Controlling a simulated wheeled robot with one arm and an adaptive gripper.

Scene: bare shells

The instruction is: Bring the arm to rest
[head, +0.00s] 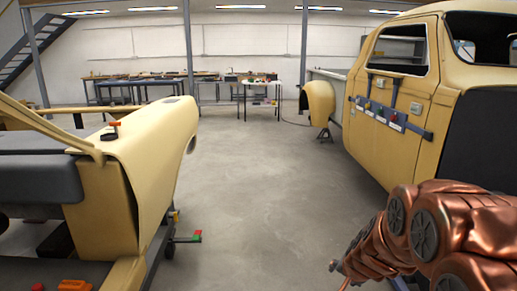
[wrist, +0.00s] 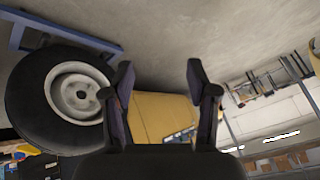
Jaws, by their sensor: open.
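My copper-coloured arm (head: 430,240) is folded at the lower right of the head view, in front of the yellow car body. My gripper (wrist: 160,85) shows in the wrist view with its two dark fingers spread wide apart. Nothing is between the fingers. The wrist view is tilted, with the floor at the top and the ceiling lights low on the right. In the head view the gripper's fingers cannot be made out.
A yellow car body (head: 425,115) stands on the right, and a yellow front shell (head: 150,150) on the left. Clear concrete floor (head: 245,205) lies between them. Workbenches (head: 260,83) line the back. A wheel (wrist: 35,95) is close by in the wrist view.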

